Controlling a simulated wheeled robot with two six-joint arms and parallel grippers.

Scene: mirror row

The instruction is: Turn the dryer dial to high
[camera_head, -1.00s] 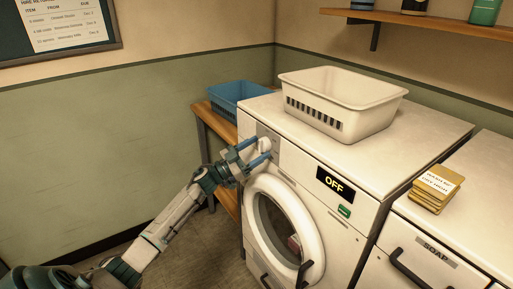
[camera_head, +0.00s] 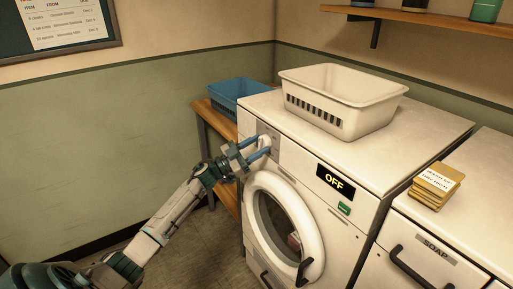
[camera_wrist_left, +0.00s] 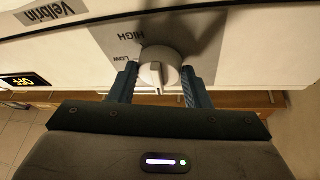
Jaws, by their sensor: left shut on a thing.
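The dryer (camera_head: 330,222) is a white front-loading machine with a round door and a display (camera_head: 335,182) reading OFF. Its pale dial (camera_wrist_left: 160,68) sits on a grey panel (camera_wrist_left: 205,40) with LOW and HIGH printed beside it. The dial's raised ridge points down in the left wrist view, away from both words. My left gripper (camera_wrist_left: 155,85) has one blue finger on each side of the dial and is shut on it. In the head view, my left gripper (camera_head: 263,148) is at the dryer's upper left front, partly covering the dial. My right gripper is not in view.
A white basket (camera_head: 345,120) stands on the dryer. A blue basket (camera_head: 240,92) sits on a wooden bench behind the left side. A stack of yellow items (camera_head: 434,190) rests on the machine at right. The floor at left is clear.

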